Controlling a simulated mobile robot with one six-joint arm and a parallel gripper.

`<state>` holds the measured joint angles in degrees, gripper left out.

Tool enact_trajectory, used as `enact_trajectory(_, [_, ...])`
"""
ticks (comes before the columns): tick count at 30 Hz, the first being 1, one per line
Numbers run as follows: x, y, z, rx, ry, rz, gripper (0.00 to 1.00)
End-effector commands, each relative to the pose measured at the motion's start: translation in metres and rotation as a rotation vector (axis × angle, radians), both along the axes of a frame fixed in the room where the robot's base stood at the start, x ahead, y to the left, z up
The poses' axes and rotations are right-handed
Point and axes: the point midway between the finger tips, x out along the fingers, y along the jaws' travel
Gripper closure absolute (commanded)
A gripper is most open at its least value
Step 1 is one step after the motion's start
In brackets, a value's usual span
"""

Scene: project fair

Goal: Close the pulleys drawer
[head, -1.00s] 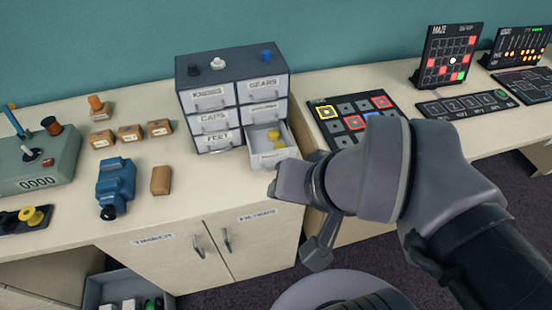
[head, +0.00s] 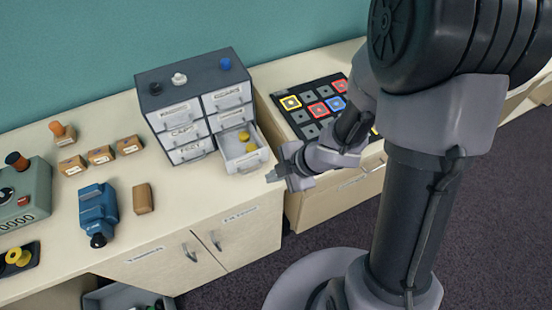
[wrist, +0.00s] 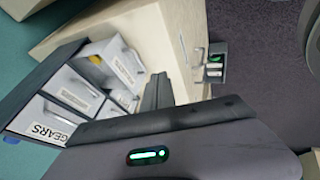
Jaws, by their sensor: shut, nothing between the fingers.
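A small grey drawer cabinet (head: 172,93) stands on the worktop against the wall. Its bottom right drawer (head: 245,163) is pulled out, with yellow pieces (head: 249,148) inside; its label is too small to read in the head view. The other drawers are shut. My gripper (head: 277,175) is shut and empty, just right of the open drawer's front and apparently apart from it. In the wrist view the open drawer (wrist: 124,62) is left of my dark fingers (wrist: 158,92), its front and handle showing.
A button board (head: 312,104) lies right of the cabinet. A blue device (head: 97,212), a brown block (head: 143,198) and several small boxes (head: 101,155) stand to the left. The worktop in front of the cabinet is clear. Cupboard doors (head: 236,232) are below.

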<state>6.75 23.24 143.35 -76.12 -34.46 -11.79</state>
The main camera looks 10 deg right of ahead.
Motion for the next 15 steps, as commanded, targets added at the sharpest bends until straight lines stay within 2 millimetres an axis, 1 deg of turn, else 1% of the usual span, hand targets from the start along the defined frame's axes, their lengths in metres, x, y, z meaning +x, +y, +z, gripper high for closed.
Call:
enact_trajectory(1, [0.003, 0.006, -0.018, 0.000, 0.001, 0.003, 1.00])
enact_trajectory(8, [0.018, 0.028, -0.058, -0.001, 0.000, 0.001, 1.00])
enact_trajectory(12, [0.040, 0.035, -0.057, -0.001, -0.001, -0.002, 1.00])
enact_trajectory(15, [0.050, 0.038, -0.059, -0.002, 0.000, -0.003, 1.00])
